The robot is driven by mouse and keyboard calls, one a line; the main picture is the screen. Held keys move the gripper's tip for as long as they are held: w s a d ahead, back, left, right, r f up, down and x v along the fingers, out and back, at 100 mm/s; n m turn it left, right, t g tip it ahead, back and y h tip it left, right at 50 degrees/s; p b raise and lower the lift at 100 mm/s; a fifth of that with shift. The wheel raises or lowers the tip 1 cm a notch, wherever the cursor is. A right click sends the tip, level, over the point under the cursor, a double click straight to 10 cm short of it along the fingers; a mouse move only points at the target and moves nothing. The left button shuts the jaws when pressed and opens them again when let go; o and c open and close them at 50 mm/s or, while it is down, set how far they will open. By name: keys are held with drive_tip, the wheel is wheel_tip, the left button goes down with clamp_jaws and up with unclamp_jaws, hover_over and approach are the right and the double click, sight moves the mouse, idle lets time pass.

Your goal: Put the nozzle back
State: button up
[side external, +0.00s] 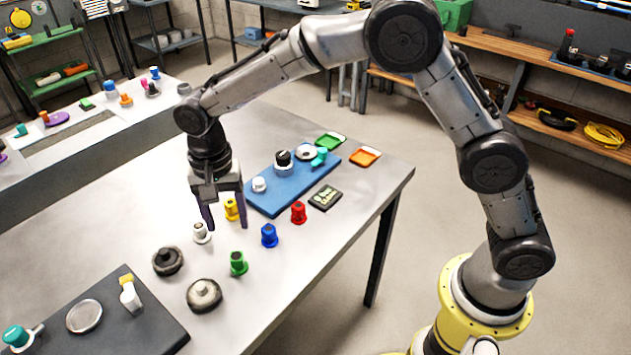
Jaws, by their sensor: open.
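My gripper (226,226) points down over the metal table, its two dark fingers spread apart. A yellow nozzle-like piece (231,210) shows between the fingers in the picture; I cannot tell its depth relative to them. Similar upright pieces stand to the right and front: red (298,213), blue (269,236) and green (237,263). A blue mat (262,203) behind holds a white piece (259,185), a black-topped piece (283,160) and a teal piece (320,156). Which one is the nozzle is unclear.
Two dark round pieces (204,295) (167,261) lie at the front. A dark board (125,325) at front left carries a round disc, a teal-topped piece and a white piece. A dark labelled box (325,197) and green and orange trays (365,157) lie right and behind.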

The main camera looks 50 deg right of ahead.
drive_tip(key=s+d+r+n+t, duration=0.3)
drive_tip(key=s+d+r+n, duration=0.1)
drive_tip(key=s+d+r, duration=0.85)
drive_tip(key=s+d+n+t, duration=0.1)
drive_tip(key=s+d+n, duration=0.1)
drive_tip(key=s+d, duration=0.2)
drive_tip(key=s+d+n+t, duration=0.1)
drive_tip(key=s+d+n, duration=0.2)
drive_tip(key=s, duration=0.8)
drive_tip(key=shift+d+r+t, duration=0.2)
drive_tip(key=shift+d+t, duration=0.1)
drive_tip(key=shift+d, duration=0.7)
